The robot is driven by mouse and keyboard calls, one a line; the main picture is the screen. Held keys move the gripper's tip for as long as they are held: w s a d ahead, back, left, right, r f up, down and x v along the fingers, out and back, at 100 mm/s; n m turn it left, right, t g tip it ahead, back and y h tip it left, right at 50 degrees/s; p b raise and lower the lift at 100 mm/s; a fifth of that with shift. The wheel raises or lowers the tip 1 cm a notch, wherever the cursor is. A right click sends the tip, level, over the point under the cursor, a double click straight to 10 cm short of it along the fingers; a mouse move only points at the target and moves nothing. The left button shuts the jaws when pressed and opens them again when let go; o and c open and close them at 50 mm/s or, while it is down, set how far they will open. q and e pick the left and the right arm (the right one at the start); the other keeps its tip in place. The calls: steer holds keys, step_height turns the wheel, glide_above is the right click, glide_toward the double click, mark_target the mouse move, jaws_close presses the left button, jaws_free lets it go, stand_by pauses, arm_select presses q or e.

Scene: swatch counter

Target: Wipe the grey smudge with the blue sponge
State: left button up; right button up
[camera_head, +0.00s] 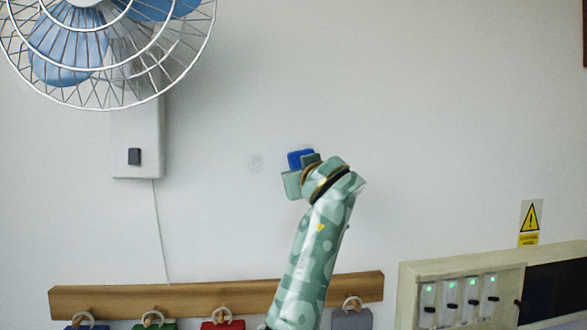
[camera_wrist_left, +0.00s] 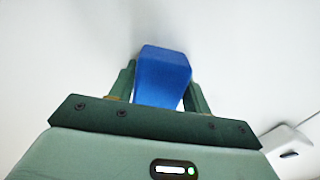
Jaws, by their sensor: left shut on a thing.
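A faint grey smudge (camera_head: 256,163) is on the white wall, in the middle of the head view. The blue sponge (camera_head: 299,158) is just to the right of the smudge, apart from it in the picture. My left gripper (camera_head: 303,166) is shut on the sponge. In the left wrist view the sponge (camera_wrist_left: 162,75) sits between both fingers, facing the wall. I cannot tell whether it touches the wall. The smudge does not show in the wrist view. My right gripper is in neither view.
A wall fan (camera_head: 110,88) with a switch box (camera_head: 137,140) and a hanging cord is at the upper left. A wooden peg rail (camera_head: 120,301) with colored swatches runs below. A switch panel (camera_head: 460,295) and a yellow warning sign (camera_head: 530,218) are at the right.

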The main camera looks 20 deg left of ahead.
mark_target(243, 174)
arm_select(q)
steer(key=shift+w+d, duration=0.4)
steer(key=shift+d, duration=0.45)
steer(key=shift+s+a+f, duration=0.15)
steer(key=shift+s+a, duration=0.1)
steer(key=shift+a, duration=0.4)
steer(key=shift+s+a, duration=0.65)
steer(key=shift+a, duration=0.35)
steer(key=shift+s+a, duration=0.65)
steer(key=shift+a, duration=0.4)
steer(key=shift+s+a, duration=0.65)
steer(key=shift+a, duration=0.35)
steer(key=shift+s+a, duration=0.55)
steer(key=shift+a, duration=0.35)
steer(key=shift+s+a, duration=0.5)
steer(key=shift+a, duration=0.4)
steer(key=shift+s+a, duration=0.55)
steer(key=shift+a, duration=0.35)
steer(key=shift+d, duration=0.1)
steer(key=shift+v, duration=2.9)
steer(key=shift+p+v, duration=0.4)
steer(key=shift+v, duration=1.15)
